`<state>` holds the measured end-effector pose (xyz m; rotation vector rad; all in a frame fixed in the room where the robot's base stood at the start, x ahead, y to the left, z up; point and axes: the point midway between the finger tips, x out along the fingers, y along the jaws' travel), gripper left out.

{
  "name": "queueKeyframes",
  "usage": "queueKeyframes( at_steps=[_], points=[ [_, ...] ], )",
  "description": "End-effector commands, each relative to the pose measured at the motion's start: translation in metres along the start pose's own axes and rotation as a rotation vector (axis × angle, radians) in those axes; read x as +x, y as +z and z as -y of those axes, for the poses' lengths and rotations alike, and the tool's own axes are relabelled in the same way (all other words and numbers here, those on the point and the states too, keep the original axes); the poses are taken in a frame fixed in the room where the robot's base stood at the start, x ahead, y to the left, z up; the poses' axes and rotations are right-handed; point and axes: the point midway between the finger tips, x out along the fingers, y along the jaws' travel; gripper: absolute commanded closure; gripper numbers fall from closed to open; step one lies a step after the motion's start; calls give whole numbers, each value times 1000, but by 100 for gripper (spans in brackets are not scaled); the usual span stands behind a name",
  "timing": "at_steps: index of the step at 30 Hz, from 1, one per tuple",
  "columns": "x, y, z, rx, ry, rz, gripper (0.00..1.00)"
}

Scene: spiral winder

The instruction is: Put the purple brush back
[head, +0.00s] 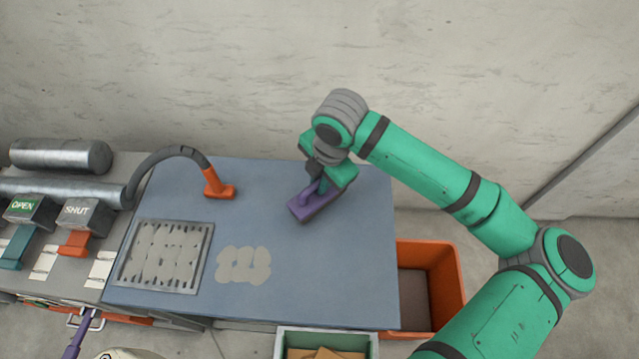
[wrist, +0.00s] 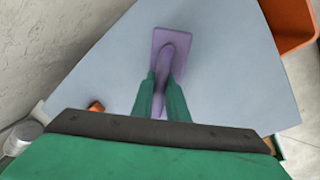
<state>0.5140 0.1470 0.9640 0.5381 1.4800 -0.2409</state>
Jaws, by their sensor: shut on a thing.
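The purple brush (head: 313,204) is at the back right part of the blue-grey table top (head: 340,270). In the wrist view the brush (wrist: 174,48) shows a flat block with a raised handle. My gripper (head: 322,187) is shut on the brush's handle; its two green fingers (wrist: 161,105) stand on either side of it in the wrist view. The brush seems at or just above the table top; I cannot tell if it touches.
An orange nozzle on a hose (head: 218,187) stands at the table's left back. A grate (head: 165,257) and a pale patch (head: 244,264) lie left. An orange bin (head: 448,282) is right, a pale green box (head: 370,345) in front. OPEN and SHUT levers (head: 75,240) are far left.

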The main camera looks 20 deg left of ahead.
Motion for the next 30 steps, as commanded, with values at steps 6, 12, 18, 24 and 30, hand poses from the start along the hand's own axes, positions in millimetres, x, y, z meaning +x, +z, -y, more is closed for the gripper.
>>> queueKeyframes(
  at_steps=[6,12,18,24,30],
  points=[
    [26,0,6,3,0,-1,100],
    [26,1,7,4,1,0,100],
    [28,1,7,4,0,0,77],
    [28,1,7,4,0,0,68],
    [26,1,7,4,-1,1,68]
  ],
)
